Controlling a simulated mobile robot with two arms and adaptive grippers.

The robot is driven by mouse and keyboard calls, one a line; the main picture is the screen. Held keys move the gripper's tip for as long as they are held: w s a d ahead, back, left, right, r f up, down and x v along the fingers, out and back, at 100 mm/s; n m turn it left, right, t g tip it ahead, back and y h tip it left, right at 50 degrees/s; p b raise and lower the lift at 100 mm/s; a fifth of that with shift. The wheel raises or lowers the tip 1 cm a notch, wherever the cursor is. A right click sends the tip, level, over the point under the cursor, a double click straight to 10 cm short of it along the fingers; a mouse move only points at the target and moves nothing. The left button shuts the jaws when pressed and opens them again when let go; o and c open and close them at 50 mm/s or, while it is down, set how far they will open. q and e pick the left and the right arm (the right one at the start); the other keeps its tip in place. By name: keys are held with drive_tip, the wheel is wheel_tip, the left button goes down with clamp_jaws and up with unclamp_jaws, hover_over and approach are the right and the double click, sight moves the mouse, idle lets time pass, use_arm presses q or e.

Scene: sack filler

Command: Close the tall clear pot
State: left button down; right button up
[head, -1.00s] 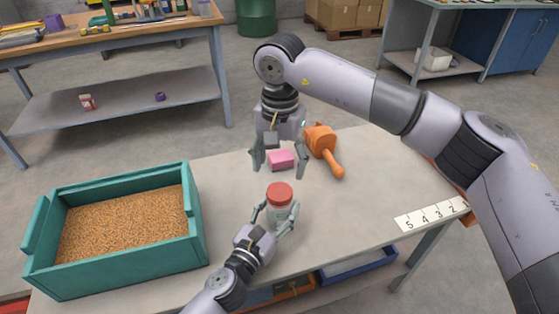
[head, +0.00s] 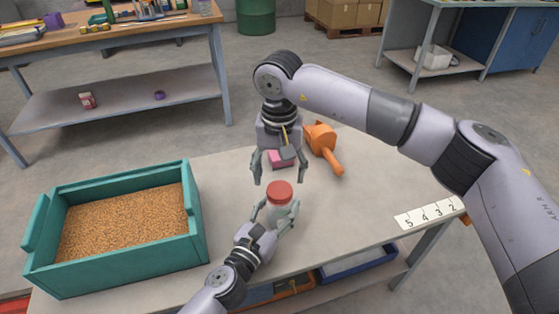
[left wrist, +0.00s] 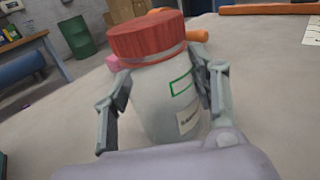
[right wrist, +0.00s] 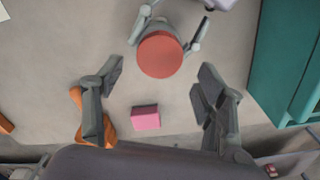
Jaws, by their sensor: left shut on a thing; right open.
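The tall clear pot (head: 279,211) stands upright on the table with a red lid (head: 279,190) on its top. In the left wrist view the pot (left wrist: 165,105) has a label on its side, and the lid (left wrist: 147,38) sits over the neck with a pale band below it. I cannot tell how tightly it is screwed. My left gripper (head: 277,215) is shut around the pot's body. My right gripper (head: 279,180) is open and empty, pointing down just behind and above the lid. In the right wrist view the lid (right wrist: 160,55) lies beyond the open fingers.
A pink block (head: 281,158) and an orange scoop (head: 324,145) lie behind the pot. A teal bin (head: 150,255) of brown grains stands at the left. A numbered strip (head: 430,213) lies at the right. The table between pot and strip is clear.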

sight(280, 190)
drive_tip(key=shift+f, duration=2.4)
drive_tip(key=shift+c, duration=0.5)
